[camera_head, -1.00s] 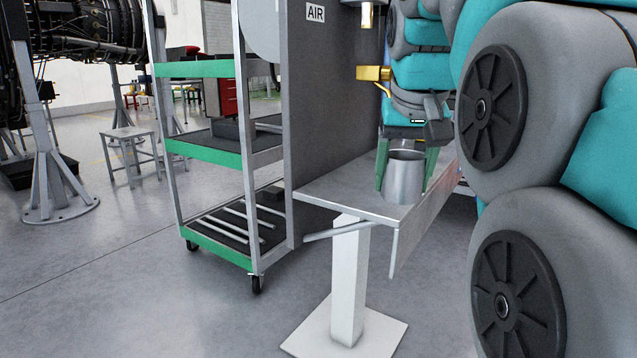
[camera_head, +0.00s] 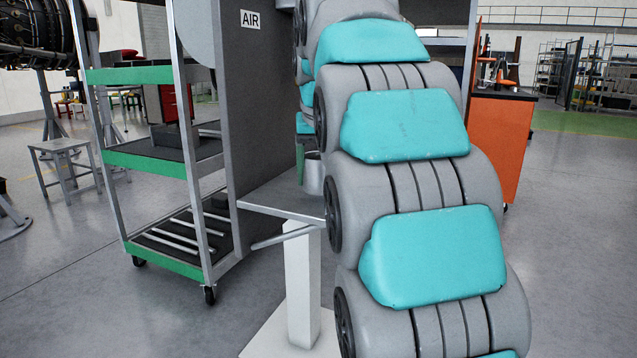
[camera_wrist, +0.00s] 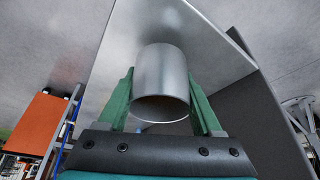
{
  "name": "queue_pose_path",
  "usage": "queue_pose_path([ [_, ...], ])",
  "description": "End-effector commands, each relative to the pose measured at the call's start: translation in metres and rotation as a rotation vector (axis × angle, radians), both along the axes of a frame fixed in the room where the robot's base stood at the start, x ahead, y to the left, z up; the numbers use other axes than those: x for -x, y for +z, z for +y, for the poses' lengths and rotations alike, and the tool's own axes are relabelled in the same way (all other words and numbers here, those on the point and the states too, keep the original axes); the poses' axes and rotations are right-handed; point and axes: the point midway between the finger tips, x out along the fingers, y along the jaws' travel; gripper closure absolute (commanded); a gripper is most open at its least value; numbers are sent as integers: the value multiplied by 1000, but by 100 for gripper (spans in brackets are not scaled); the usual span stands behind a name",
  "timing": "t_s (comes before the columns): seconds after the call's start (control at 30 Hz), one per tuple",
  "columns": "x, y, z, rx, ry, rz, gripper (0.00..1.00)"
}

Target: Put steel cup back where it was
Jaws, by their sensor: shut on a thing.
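The steel cup (camera_wrist: 162,75) is a plain grey metal cup held between the two green fingers of my gripper (camera_wrist: 160,88) in the wrist view. The fingers are shut on its sides, and its open rim faces the wrist camera. In the head view only a sliver of the cup (camera_head: 313,175) shows, with one green finger (camera_head: 299,163) beside it; my arm hides the rest. The cup is over the small metal shelf (camera_head: 275,198) on a white post. I cannot tell whether its base touches the shelf.
A grey panel marked AIR (camera_head: 262,90) rises behind the shelf. A green-edged cart (camera_head: 150,163) with rods on its bottom tier stands to its left. An orange cabinet (camera_head: 500,140) stands at the right. Open floor lies at front left.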

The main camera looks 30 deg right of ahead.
Motion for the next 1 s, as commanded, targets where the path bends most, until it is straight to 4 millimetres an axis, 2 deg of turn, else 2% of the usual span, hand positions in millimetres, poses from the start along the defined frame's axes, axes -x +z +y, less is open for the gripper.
queue_pose_path([
  [0.2,1,-20,0,0,0,1,100],
  [0.63,0,-24,0,1,1,-5,100],
  [0.67,0,-25,0,1,1,-5,32],
  [0.9,0,-24,0,1,1,-4,5],
  [1.0,0,-24,0,2,1,-4,3],
])
